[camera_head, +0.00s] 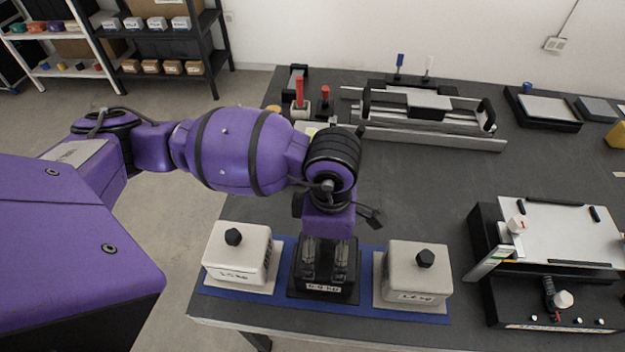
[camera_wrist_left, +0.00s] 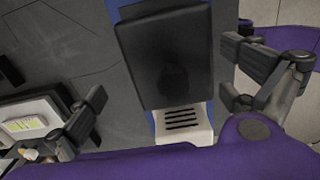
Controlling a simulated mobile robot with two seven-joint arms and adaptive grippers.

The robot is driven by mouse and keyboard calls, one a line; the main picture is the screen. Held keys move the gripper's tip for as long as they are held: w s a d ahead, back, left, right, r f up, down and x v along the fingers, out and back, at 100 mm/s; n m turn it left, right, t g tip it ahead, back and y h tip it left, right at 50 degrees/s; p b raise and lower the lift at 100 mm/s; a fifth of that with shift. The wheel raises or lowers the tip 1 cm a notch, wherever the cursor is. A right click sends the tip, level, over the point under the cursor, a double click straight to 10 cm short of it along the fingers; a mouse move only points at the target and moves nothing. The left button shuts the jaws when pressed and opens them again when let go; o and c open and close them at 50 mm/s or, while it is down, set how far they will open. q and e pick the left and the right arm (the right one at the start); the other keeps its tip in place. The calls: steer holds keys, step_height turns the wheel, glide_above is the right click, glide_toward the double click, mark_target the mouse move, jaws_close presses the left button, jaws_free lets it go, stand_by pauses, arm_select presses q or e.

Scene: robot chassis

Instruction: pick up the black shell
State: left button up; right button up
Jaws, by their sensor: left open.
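The black shell (camera_head: 325,252) is a dark, box-shaped piece in the middle of a blue mat (camera_head: 370,300), between two white boxes. Its front lower edge carries a white label. In the left wrist view the shell (camera_wrist_left: 165,62) is a dark rectangle, with a slotted white part (camera_wrist_left: 183,122) beside its lower edge. My left gripper (camera_head: 324,268) is open and points down at the shell, its fingers partly covering it in the head view. In the left wrist view the spread fingers (camera_wrist_left: 165,95) stand on either side, with nothing between them clearly gripped. My right gripper is out of view.
White boxes with black knobs stand close by at left (camera_head: 238,252) and right (camera_head: 416,270). A white-topped device (camera_head: 555,235) is at the table's right, and a rail fixture (camera_head: 430,130) at the back. The dark table (camera_head: 415,195) between is clear.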

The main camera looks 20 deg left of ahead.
mark_target(327, 261)
arm_select(q)
steer(key=shift+s+f, duration=0.55)
steer(key=shift+f, duration=0.25)
steer(key=f, duration=0.3)
steer(key=shift+d+f, duration=0.35)
steer(key=shift+f, duration=0.45)
steer(key=shift+s+f, duration=0.1)
steer(key=c, duration=1.9)
steer(key=shift+c, duration=0.9)
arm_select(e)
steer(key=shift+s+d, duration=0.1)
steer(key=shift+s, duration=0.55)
